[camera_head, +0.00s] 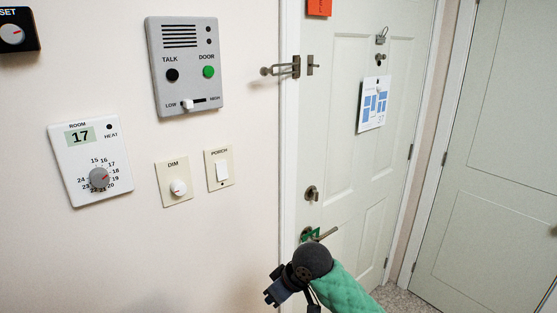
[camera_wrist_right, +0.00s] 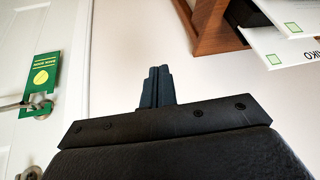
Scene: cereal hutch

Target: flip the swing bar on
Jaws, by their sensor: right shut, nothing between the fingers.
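The metal swing bar (camera_head: 284,69) is mounted on the door frame at the top middle of the head view. Its arm points left over the wall, away from the door. Its small catch (camera_head: 313,65) sits on the pale door (camera_head: 345,150), apart from the bar. My right gripper (camera_head: 274,291) is low in front of the wall, well below the bar and touching nothing that I can see. In the right wrist view its dark fingers (camera_wrist_right: 155,85) are together and empty. The swing bar does not show in that view. My left gripper is not in view.
A lever handle (camera_head: 325,234) with a green hanger (camera_wrist_right: 42,84) is near my right arm. A deadbolt (camera_head: 311,193) is above it. An intercom (camera_head: 187,65), thermostat (camera_head: 90,160), dimmer (camera_head: 174,183) and porch switch (camera_head: 219,169) are on the wall. A wooden rack (camera_wrist_right: 215,28) holds papers.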

